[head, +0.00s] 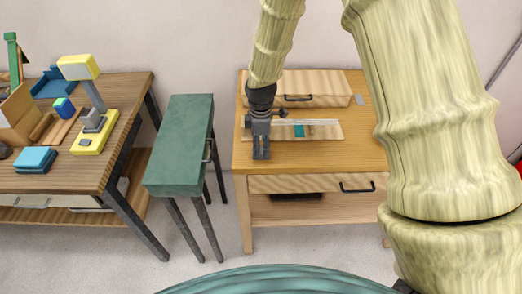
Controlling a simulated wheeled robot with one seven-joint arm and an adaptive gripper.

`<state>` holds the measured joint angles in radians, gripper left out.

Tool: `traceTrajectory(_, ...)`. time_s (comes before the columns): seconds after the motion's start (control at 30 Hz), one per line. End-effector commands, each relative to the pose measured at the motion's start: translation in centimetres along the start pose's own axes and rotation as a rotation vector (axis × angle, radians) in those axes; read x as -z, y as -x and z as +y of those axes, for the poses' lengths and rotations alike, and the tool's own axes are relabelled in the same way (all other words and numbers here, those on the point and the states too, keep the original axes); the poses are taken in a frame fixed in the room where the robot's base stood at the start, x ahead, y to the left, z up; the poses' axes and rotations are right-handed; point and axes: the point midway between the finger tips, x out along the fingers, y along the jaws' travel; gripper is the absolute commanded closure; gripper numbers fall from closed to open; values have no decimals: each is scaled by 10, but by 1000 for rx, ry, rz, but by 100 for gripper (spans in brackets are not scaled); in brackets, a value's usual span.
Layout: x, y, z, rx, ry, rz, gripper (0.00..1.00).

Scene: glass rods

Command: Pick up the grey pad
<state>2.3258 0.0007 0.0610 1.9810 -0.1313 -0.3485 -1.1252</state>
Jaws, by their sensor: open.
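A small flat light-grey piece (360,101), which looks like the grey pad, lies on the right part of the wooden table, beside the wooden box. My gripper (261,156) points down over the left front part of the same table, to the left of that piece and apart from it. It is small in the picture, and nothing shows held in it. I cannot tell how far its fingertips are above the tabletop. Part of the table's right side is hidden behind my arm.
The wooden table (350,160) bears a wooden box with a dark handle (317,88) and a board (327,133) with thin pale rods (310,122) and a teal block (299,131). A green bench (180,150) and a cluttered desk (125,100) stand left.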

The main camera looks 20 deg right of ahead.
Motion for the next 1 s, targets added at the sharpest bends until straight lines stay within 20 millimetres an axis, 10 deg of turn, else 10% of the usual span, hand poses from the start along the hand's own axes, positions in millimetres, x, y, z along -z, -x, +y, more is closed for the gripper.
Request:
traceTrajectory(0.5, 0, -19, 0, -1, 0, -1, 35)
traceTrajectory(0.77, 0, -19, 0, -1, 0, -1, 77)
traceTrajectory(1.0, 0, -19, 0, -1, 0, -1, 80)
